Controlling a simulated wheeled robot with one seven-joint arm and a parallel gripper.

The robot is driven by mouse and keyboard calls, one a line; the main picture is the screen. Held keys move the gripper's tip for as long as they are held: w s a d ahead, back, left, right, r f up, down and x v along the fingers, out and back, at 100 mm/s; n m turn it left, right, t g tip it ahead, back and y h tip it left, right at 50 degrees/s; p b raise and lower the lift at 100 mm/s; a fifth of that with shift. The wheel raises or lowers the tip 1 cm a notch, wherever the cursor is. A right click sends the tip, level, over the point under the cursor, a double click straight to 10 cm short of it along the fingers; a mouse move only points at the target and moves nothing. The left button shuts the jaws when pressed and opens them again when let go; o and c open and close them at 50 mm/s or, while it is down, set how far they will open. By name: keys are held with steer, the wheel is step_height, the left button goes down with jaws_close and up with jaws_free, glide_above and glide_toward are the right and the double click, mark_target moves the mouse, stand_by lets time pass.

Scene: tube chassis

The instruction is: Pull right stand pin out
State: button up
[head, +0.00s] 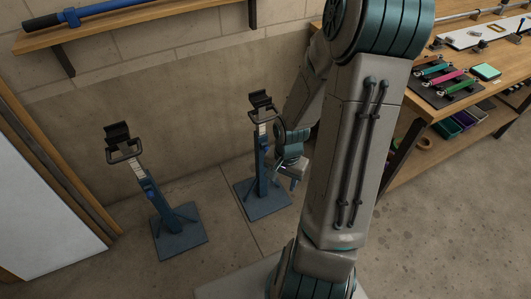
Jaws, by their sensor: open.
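The right stand (262,175) is a blue post on a flat blue base plate, with a pale scale strip and a dark cradle on top. It stands upright by the wall. My gripper (290,178) is open just to the right of this post, around mid height. I cannot tell whether it touches the post. The right stand's pin is too small or hidden by the gripper to make out. The left stand (165,200) is of the same kind, with a small bright blue part partway up its post.
A wooden workbench (440,110) with tools and coloured parts fills the right side, with small bins on its lower shelf. A wall shelf (140,14) holds a long blue tool. A white panel (40,190) stands at the left. Floor between the stands is clear.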

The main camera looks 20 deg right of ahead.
steer(key=w+a+f+m+t+y+b, duration=0.15)
steer(key=f+m+b, duration=0.25)
steer(key=f, duration=0.4)
steer(key=w+a+f+m+t+y+b, duration=0.1)
steer(key=w+f+m+t+y+b, duration=0.15)
steer(key=f+m+b, duration=0.4)
steer(key=w+a+f+m+t+y+b, duration=0.1)
steer(key=a+f+m+t+y+b, duration=0.15)
steer(key=f, duration=0.75)
steer(key=w+d+r+m+t+h+b, duration=0.1)
steer(key=w+d+m+t+h+b, duration=0.25)
steer(key=d+m+t, duration=0.35)
steer(key=w+d+r+m+t+h+b, duration=0.1)
steer(key=w+d+m+t+h+b, duration=0.3)
steer(key=d+m, duration=0.4)
steer(key=w+a+m+y+b, duration=0.1)
steer(key=w+b, duration=0.1)
steer(key=w, duration=1.1)
steer(key=shift+w+a+r+t, duration=0.2)
steer(key=shift+w+a+t, duration=0.15)
steer(key=shift+w+a, duration=0.05)
